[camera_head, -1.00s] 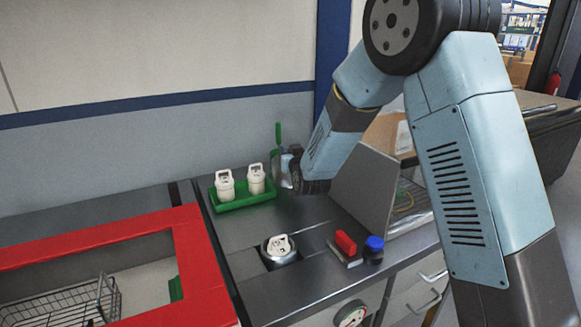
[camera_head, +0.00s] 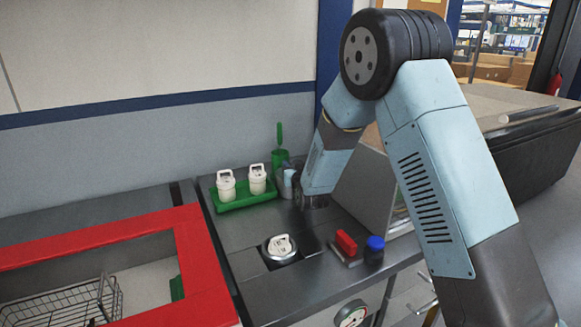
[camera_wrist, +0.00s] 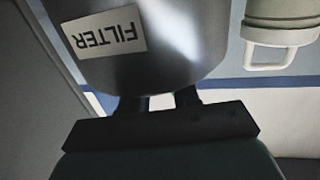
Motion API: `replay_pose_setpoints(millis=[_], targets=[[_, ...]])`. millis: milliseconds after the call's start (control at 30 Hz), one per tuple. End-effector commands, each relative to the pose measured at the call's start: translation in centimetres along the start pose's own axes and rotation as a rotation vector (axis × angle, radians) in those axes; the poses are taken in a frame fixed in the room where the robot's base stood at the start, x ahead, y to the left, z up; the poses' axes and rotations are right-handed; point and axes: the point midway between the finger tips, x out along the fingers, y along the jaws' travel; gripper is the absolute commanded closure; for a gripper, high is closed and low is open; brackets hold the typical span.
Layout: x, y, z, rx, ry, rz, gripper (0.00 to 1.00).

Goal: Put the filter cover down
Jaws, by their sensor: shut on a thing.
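The filter cover (camera_wrist: 150,50) is a shiny grey metal body with a white FILTER label, upside down in the wrist view. My gripper (camera_wrist: 160,101) is shut on it; the two dark fingers meet its edge. In the head view the cover (camera_head: 288,184) is a small grey shape, partly hidden by my wrist, beside the right end of the green tray. Whether it touches the bench cannot be told. A round metal housing (camera_head: 268,254) is set in the bench front, with a white filter (camera_head: 281,244) in its open top.
The green tray (camera_head: 247,204) holds two white handled canisters (camera_head: 226,186); one canister (camera_wrist: 280,28) shows close by in the wrist view. A red block (camera_head: 346,241) and blue-capped jar (camera_head: 374,250) are at right. Bench between tray and housing is clear.

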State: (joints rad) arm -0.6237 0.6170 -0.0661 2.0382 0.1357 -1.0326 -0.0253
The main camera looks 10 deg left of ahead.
Motion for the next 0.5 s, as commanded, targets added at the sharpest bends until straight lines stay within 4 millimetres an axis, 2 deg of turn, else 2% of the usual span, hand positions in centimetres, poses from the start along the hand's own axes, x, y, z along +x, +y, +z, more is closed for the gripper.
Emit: replay_pose_setpoints(millis=[33,67,100,300,500], targets=[[0.02,0.01,0.12,0.000,0.000,0.000,1.00],[0.00,0.01,0.12,0.000,0.000,0.000,0.66],[0.00,0.01,0.12,0.000,0.000,0.000,0.63],[-0.01,0.02,0.12,0.000,-0.001,0.000,0.44],[-0.01,0.02,0.11,0.000,-0.001,0.000,0.44]])
